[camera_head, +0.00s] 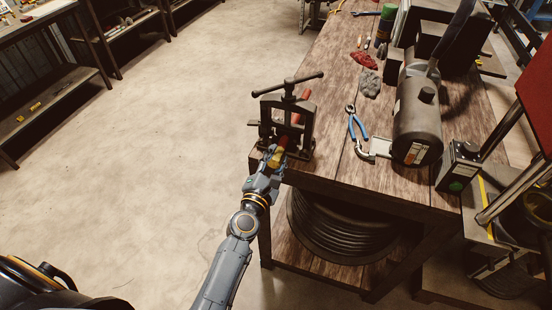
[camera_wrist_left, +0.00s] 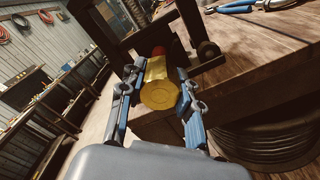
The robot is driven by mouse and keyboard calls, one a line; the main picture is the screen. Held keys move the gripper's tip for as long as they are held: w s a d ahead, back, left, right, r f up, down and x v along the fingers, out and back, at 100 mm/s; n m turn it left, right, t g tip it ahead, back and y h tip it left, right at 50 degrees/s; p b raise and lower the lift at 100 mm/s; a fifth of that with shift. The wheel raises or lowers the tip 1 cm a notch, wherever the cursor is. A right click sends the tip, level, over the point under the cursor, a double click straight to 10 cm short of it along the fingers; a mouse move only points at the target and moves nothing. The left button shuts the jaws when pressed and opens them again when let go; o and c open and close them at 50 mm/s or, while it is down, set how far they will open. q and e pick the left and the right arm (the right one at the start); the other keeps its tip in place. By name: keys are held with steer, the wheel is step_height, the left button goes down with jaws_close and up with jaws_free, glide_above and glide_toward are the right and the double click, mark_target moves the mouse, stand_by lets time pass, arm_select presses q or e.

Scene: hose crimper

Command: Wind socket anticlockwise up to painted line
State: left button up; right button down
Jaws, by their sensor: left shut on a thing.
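The brass-coloured socket (camera_head: 276,157) sits at the near end of a red hose (camera_head: 303,97), which passes through a dark vise (camera_head: 306,128) at the table's left corner. My left gripper (camera_head: 272,161) is shut on the socket from the near side. In the left wrist view, the socket (camera_wrist_left: 160,86) lies between my left gripper's (camera_wrist_left: 156,98) two blue-padded fingers, its round end face toward the camera. A bit of red hose (camera_wrist_left: 158,51) shows behind it. I cannot make out a painted line. My right gripper is not in view.
Blue-handled pliers (camera_head: 356,124), a red rag (camera_head: 363,60) and a grey rag (camera_head: 369,84) lie on the wooden table (camera_head: 325,62). A large dark cylinder machine (camera_head: 418,118) stands to the right. A coiled black hose (camera_head: 340,228) is below. The floor at left is clear.

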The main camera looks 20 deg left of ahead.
arm_select(q)
steer(key=shift+s+f+n, duration=0.15)
steer(key=shift+f+n, duration=0.25)
steer(key=shift+n, duration=0.6)
steer(key=o, duration=1.1)
steer(key=shift+r, duration=0.1)
steer(key=shift+o, duration=0.3)
steer(key=shift+s+r, duration=0.1)
steer(key=shift+r, duration=0.15)
steer(key=s, duration=1.2)
steer(key=shift+a, duration=0.2)
